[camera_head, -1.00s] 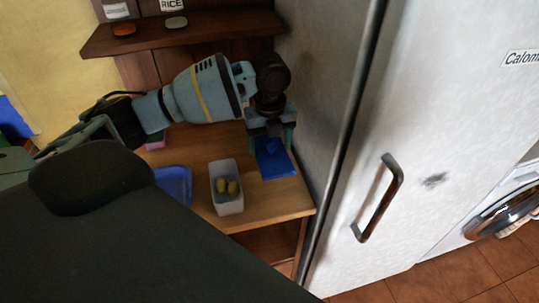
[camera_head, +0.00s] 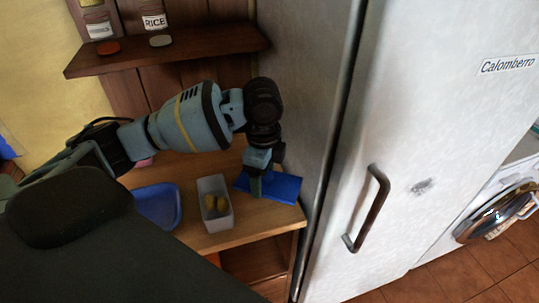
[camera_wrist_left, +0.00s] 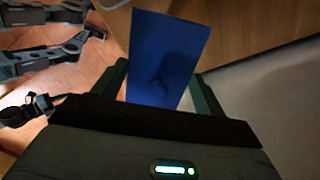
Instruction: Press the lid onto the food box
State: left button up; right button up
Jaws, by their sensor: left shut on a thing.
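My left gripper (camera_head: 258,184) is to the right of the box, beside the fridge, and shut on the blue lid (camera_head: 282,188). The lid is a flat blue panel, held apart from the box. It also shows in the left wrist view (camera_wrist_left: 168,45), between the two fingers of my left gripper (camera_wrist_left: 158,88). The gripper hides part of the lid in the head view. My right gripper is not seen.
A blue tray (camera_head: 173,220) stands on the counter (camera_head: 262,224) left of the box. The fridge (camera_head: 320,100) with its dark handle (camera_head: 370,210) bounds the counter on the right. A wooden shelf (camera_head: 190,50) with jars is above at the back.

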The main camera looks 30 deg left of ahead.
pick_arm(q)
jog(key=shift+s+d+n, duration=0.35)
jog(key=shift+s+n, duration=0.05)
jog(key=shift+n, duration=0.4)
jog(key=s+d+n, duration=0.4)
jog(key=s+n, duration=0.2)
jog(key=n, duration=0.7)
jog(key=shift+s+d+f+n, duration=0.15)
jog(key=shift+n, duration=0.25)
